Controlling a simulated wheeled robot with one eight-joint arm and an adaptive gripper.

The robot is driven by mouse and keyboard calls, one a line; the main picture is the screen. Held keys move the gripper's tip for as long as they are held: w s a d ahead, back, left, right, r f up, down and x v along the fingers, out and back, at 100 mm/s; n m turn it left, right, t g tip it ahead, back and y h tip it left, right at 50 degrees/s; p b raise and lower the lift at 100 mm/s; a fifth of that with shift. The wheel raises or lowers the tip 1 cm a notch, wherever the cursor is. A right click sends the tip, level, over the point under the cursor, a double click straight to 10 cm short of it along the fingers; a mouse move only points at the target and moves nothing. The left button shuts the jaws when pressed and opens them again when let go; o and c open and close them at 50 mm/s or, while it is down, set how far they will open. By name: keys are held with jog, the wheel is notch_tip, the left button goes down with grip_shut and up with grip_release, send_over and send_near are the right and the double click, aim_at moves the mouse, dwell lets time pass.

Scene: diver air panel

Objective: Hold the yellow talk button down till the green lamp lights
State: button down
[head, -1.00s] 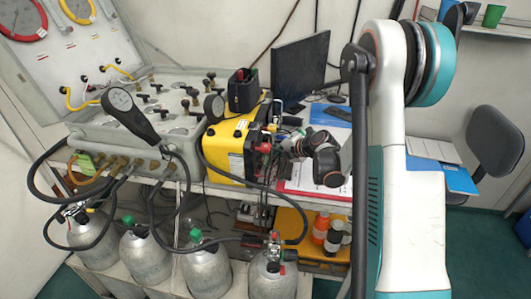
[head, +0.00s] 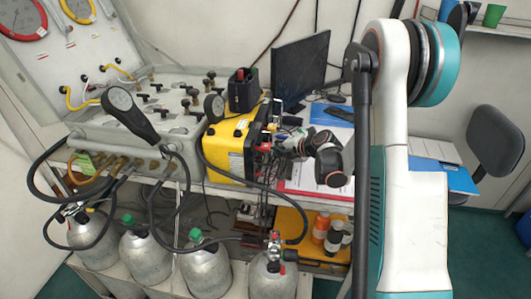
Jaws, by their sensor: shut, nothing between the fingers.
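The yellow box (head: 229,150) stands on the shelf, right of the grey air panel (head: 122,128). Its right-hand face is turned mostly edge-on, with red and dark fittings along it. I cannot make out the yellow talk button or the green lamp from this angle. My gripper (head: 277,138) is small and partly lost among these fittings. It is shut and empty, close to that face, and I cannot tell whether it touches it. My dark and white wrist reaches in from the right behind it.
Black hoses loop below, above several grey cylinders (head: 146,262). An office chair (head: 498,142) stands far right.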

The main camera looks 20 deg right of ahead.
jog(key=shift+s+d, duration=0.25)
jog(key=shift+d, duration=0.2)
jog(key=shift+s+d, duration=0.1)
jog(key=shift+s+d+b, duration=0.2)
jog(key=shift+s+d, duration=0.5)
jog(key=shift+d, duration=0.3)
jog(key=shift+s+d+b, duration=0.2)
jog(key=shift+s+d, duration=0.45)
jog(key=shift+d, duration=0.35)
